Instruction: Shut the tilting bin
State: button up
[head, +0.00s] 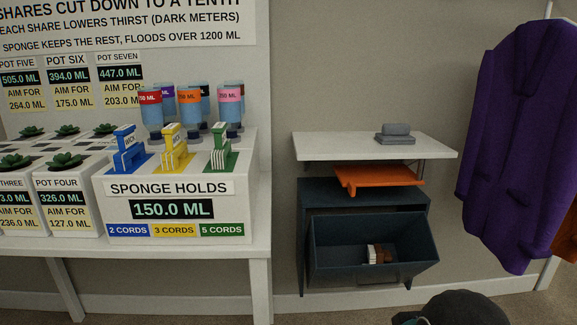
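The tilting bin (330,262) is a dark blue-grey tub, tipped forward out of its dark cabinet (303,235) against the wall. Its open top faces up and outward. A small brown and white object (378,254) lies inside it. My gripper does not show in this view, so its place relative to the bin cannot be told.
A white shelf (350,146) with grey folded-looking items (396,133) hangs above the cabinet. An orange piece (378,178) sits between them. A purple coat (515,140) hangs at right. A white table (200,252) stands left. A dark rounded shape (462,308) is at bottom right.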

aim_at(337, 244)
jog(key=z, duration=1.45)
jog(key=k, duration=0.65)
jog(key=u, duration=1.45)
